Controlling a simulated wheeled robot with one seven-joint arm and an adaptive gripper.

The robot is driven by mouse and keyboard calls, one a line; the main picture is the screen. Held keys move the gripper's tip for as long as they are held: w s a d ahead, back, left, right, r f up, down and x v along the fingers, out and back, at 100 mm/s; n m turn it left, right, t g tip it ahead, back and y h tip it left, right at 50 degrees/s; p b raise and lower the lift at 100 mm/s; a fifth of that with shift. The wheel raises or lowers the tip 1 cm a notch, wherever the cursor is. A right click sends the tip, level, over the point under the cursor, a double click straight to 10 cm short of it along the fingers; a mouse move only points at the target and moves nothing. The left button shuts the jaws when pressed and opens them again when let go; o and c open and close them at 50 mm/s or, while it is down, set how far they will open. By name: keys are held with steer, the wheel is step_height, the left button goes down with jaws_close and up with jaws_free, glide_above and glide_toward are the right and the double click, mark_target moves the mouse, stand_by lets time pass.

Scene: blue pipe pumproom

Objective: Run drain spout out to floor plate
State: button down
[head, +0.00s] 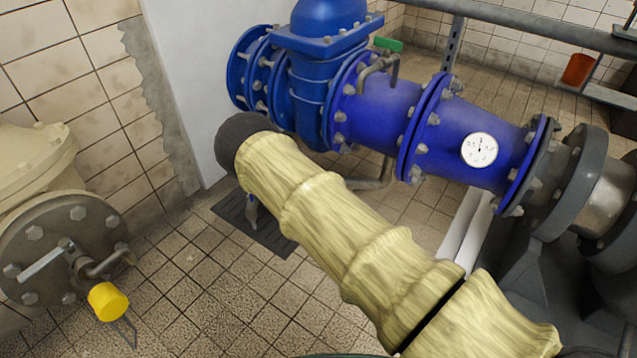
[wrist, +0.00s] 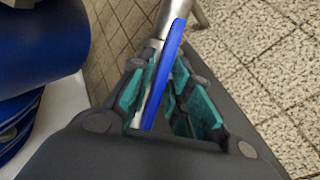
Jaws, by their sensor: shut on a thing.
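My gripper (wrist: 165,100) is shut on a narrow blue grip (wrist: 167,68) between its teal pads in the wrist view. The grip lies along a grey metal pipe, the drain spout (wrist: 172,12), which runs off the top of that view. In the head view part of the grey spout (head: 376,181) shows right of my sleeved arm, under the blue pipework. A short grey piece, seemingly its down-turned end, shows left of the arm over the dark floor plate (head: 277,238). The arm hides the gripper and the middle of the spout there. Contact with the plate cannot be told.
Blue flanged pipework (head: 385,105) with a gauge (head: 479,150) and a green lever (head: 388,44) stands behind my arm. A cream pump casing (head: 35,170) with a yellow-capped valve (head: 108,301) is at left. Tiled floor (head: 200,290) is open between.

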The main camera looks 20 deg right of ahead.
steer(key=c, duration=1.5)
jaws_free()
steer(key=shift+d, duration=0.1)
steer(key=shift+v, duration=6)
steer(key=shift+f, duration=0.1)
